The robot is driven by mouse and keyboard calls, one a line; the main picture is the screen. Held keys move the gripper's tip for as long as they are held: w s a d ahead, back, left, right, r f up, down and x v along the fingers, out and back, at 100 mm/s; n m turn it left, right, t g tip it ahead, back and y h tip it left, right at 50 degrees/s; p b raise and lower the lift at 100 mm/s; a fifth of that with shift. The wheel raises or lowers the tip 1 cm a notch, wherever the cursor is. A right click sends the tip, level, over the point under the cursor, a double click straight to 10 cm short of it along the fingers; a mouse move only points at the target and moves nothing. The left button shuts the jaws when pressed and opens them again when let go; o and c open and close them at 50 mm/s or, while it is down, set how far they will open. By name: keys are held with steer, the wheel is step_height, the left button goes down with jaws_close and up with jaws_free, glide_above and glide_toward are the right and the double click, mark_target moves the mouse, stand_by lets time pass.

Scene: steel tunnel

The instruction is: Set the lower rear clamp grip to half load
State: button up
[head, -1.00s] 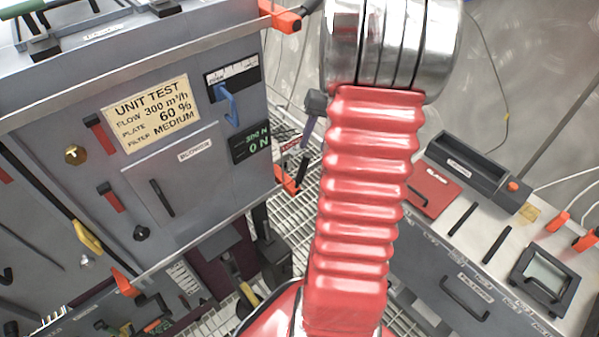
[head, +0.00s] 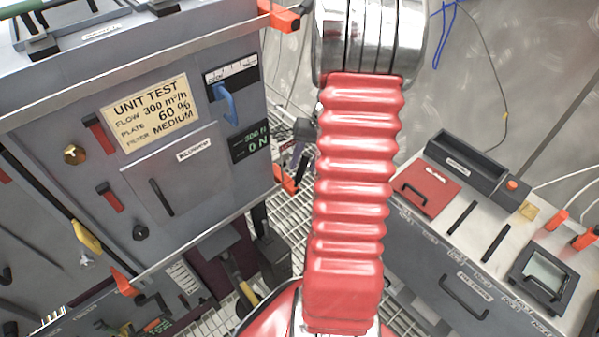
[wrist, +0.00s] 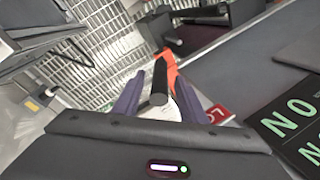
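The lower rear clamp (head: 285,180) is orange and sits at the lower right corner of the grey test unit (head: 165,90). In the wrist view, the clamp's orange body (wrist: 170,68) carries a black cylindrical grip (wrist: 160,82). My gripper (wrist: 158,92) is open, with a purple finger on each side of the black grip and visible gaps beside it. In the head view my gripper (head: 299,154) is small and partly hidden by my red arm. The unit's green display (head: 250,142) reads 300 N above 0 N.
An upper orange clamp (head: 286,18) is on the unit's top right corner. A blue lever (head: 226,102) stands out from its front. Grated floor (head: 290,215) lies below. A grey bench (head: 470,245) with a red plate stands on the right.

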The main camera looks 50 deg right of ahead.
mark_target(300, 172)
steer(key=shift+x, duration=2.35)
steer(key=shift+d, duration=0.1)
steer(key=shift+c, duration=0.5)
jaws_close()
